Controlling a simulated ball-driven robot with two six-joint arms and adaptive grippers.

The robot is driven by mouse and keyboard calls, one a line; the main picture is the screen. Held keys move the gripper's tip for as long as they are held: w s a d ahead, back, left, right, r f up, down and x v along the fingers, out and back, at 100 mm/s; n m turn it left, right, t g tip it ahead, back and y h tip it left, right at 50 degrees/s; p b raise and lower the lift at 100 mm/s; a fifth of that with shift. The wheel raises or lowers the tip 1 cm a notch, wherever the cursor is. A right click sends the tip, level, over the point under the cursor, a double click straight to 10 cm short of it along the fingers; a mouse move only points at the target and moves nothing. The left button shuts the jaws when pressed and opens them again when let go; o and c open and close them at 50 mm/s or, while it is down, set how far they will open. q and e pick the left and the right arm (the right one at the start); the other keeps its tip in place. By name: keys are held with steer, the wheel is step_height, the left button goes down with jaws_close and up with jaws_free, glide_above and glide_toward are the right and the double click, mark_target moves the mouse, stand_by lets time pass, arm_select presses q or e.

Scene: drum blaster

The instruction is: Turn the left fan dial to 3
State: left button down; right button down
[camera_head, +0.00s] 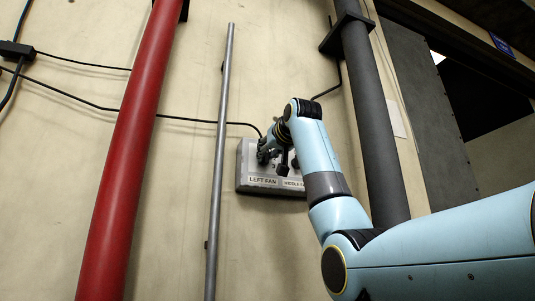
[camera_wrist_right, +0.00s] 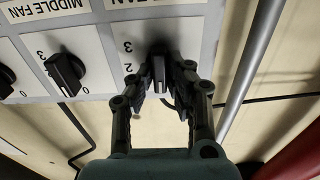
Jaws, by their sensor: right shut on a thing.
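The grey fan control box (camera_head: 246,160) is fixed to the wall, with a "LEFT FAN" label at its lower left in the head view. My right gripper (camera_head: 266,151) is at that left part of the box. In the right wrist view, turned upside down, my right gripper (camera_wrist_right: 160,85) is shut on the black left fan dial (camera_wrist_right: 159,71), one finger on each side. The numbers 3 and 2 show beside the dial; the fingers hide part of its surroundings. Its exact setting cannot be told. My left gripper is not in view.
The middle fan dial (camera_wrist_right: 66,72) sits beside the held dial, and another dial (camera_wrist_right: 5,80) is at the picture's edge. A thin grey pipe (camera_head: 219,150), a red pipe (camera_head: 130,150) and a dark grey pipe (camera_head: 372,120) run along the wall around the box.

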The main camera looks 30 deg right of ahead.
steer(key=m+b, duration=0.1)
steer(key=m, duration=0.2)
steer(key=m+b, duration=0.1)
steer(key=m, duration=0.2)
steer(key=shift+d+f+m, duration=0.15)
steer(key=shift+m, duration=0.25)
steer(key=m+b, duration=0.5)
steer(key=m, duration=1.1)
steer(key=shift+f+m, duration=0.15)
steer(key=shift+m, duration=0.15)
steer(key=shift+s, duration=0.1)
steer(key=c, duration=1.3)
jaws_free()
steer(key=shift+w, duration=0.2)
steer(key=shift+s, duration=0.1)
